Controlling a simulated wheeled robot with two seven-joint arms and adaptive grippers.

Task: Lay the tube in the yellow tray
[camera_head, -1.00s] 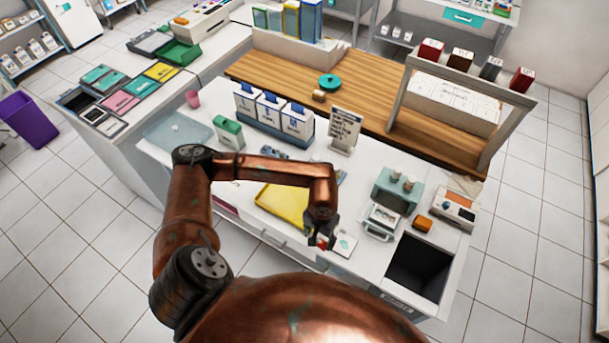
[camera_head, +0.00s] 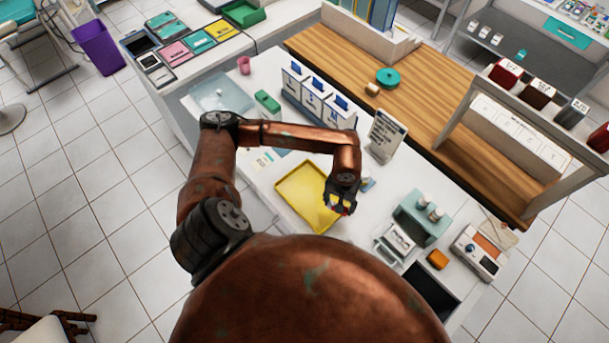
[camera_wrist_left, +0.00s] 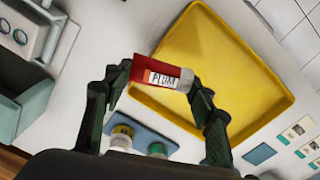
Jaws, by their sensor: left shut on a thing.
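My left gripper (camera_wrist_left: 158,95) is shut on the tube (camera_wrist_left: 163,76), a red tube with a white label reading "PLUM" and a pale cap. The tube lies crosswise between the two fingers. The yellow tray (camera_wrist_left: 200,28) is beyond the tube in the left wrist view and looks empty where visible. In the head view the left gripper (camera_head: 341,207) is at the right edge of the yellow tray (camera_head: 292,182), and the tube is mostly hidden there. My right gripper is not in view.
A sign (camera_head: 384,135) and white boxes (camera_head: 315,100) stand behind.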

